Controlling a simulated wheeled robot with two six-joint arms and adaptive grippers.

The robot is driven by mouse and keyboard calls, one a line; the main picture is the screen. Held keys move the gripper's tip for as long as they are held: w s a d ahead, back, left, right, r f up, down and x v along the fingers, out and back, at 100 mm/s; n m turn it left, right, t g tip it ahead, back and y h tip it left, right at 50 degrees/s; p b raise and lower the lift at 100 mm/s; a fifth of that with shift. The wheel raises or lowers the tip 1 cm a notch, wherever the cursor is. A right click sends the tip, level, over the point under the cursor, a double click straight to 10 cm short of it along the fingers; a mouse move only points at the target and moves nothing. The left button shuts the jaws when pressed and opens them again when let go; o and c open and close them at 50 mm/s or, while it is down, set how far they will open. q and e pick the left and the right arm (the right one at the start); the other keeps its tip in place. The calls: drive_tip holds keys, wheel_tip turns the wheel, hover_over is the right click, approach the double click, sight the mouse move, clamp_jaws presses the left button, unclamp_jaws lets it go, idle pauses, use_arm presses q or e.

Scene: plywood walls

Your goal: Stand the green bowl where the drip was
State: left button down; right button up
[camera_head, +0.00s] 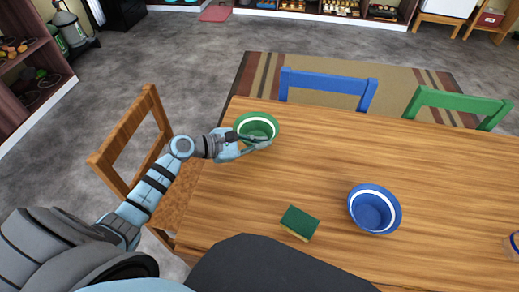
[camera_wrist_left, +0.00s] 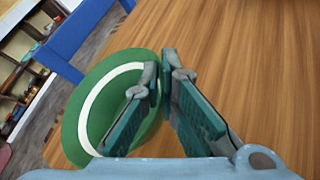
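The green bowl (camera_head: 257,124), with a white band inside its rim, is at the far left corner of the wooden table. It also shows in the left wrist view (camera_wrist_left: 88,100). My left gripper (camera_head: 258,143) is at the near side of the bowl. In the left wrist view its fingers (camera_wrist_left: 161,75) are close together, one over the bowl's inside and one outside, with the rim between them. I cannot tell whether the bowl touches the table. No drip is visible on the table. My right gripper is not in view.
A green and yellow sponge (camera_head: 299,223) lies near the table's front. A blue bowl (camera_head: 374,210) stands to its right. A clear, blue-rimmed item (camera_head: 512,245) is cut off at the right edge. Wooden (camera_head: 108,158), blue (camera_head: 328,84) and green (camera_head: 458,100) chairs surround the table. The table's middle is clear.

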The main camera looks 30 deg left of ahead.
use_arm(q)
drive_tip(key=shift+s+f, duration=0.1)
drive_tip(key=shift+f, duration=0.9)
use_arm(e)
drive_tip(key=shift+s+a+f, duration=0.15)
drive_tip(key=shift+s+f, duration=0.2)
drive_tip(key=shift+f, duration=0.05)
use_arm(q)
drive_tip(key=c, duration=1.8)
unclamp_jaws()
drive_tip(key=v, duration=1.2)
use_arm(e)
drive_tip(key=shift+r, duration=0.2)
